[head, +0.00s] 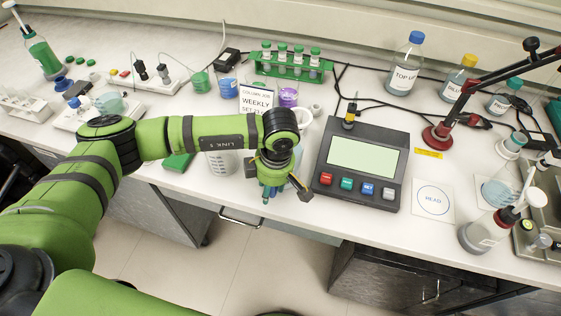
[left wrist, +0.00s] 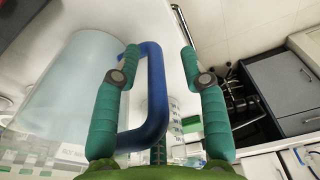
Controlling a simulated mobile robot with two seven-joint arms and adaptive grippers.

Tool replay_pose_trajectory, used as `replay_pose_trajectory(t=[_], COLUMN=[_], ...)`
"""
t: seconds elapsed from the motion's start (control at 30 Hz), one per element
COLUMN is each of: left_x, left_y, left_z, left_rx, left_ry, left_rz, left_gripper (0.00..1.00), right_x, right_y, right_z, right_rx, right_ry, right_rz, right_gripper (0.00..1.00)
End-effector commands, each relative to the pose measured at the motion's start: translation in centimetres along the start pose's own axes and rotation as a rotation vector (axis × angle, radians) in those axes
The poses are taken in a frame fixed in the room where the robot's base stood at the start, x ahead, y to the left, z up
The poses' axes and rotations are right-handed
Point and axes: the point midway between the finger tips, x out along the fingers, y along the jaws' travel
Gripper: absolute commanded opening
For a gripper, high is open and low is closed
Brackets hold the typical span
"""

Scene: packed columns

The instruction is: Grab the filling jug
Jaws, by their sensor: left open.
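The filling jug is a pale, translucent vessel with a blue loop handle. In the left wrist view its body (left wrist: 75,85) fills the left side, and the upright bar of its handle (left wrist: 156,95) stands between my two green fingers. My left gripper (left wrist: 159,56) is open around the handle bar, with one finger on the jug-body side and the other on the outer side. I cannot tell whether either finger touches it.
A grey console (head: 360,152) stands close to the right of the gripper. Behind are a "WEEKLY" card (head: 256,100), a purple-topped pot (head: 288,95), a white mug (head: 304,120) and a green tube rack (head: 290,66). Open floor lies in front of the bench.

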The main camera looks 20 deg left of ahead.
Motion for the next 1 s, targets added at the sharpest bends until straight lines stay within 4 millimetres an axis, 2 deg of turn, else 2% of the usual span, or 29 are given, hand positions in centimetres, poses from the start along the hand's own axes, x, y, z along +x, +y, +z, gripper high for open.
replay_pose_trajectory(t=[0.03, 0.17, 0.2, 0.27, 0.3, 0.77, 1.0], left_x=[0.1, 0.1, 0.1, 0.1, 0.1, -0.4, -1.9], left_y=[0.0, 0.0, 0.0, 0.0, 0.0, 0.2, 0.2], left_z=[0.0, 0.0, 0.0, 0.0, 0.0, 0.0, -0.2], left_rx=[0.001, 0.001, 0.001, 0.001, 0.001, -0.001, 0.0], left_ry=[0.0, 0.0, 0.0, 0.0, 0.0, -0.002, -0.002], left_rz=[0.0, 0.0, 0.0, 0.0, 0.0, 0.006, 0.01], left_gripper=[0.43, 0.43, 0.27, 0.03, 0.0, 0.0, 0.0], right_x=[0.0, 0.1, 0.1, 0.1, 0.1, 0.2, 1.5], right_y=[0.1, 0.3, 0.3, 0.3, 0.4, 0.3, 0.3], right_z=[-0.8, -1.7, -1.7, -1.6, -1.5, -0.3, -0.2], right_rx=[0.0, 0.0, 0.0, 0.0, 0.0, 0.0, -0.001], right_ry=[0.014, 0.03, 0.03, 0.028, 0.027, 0.006, 0.006], right_rz=[0.002, 0.004, 0.004, 0.004, 0.005, 0.004, 0.004], right_gripper=[0.5, 0.5, 0.5, 0.5, 0.5, 0.5, 0.5])
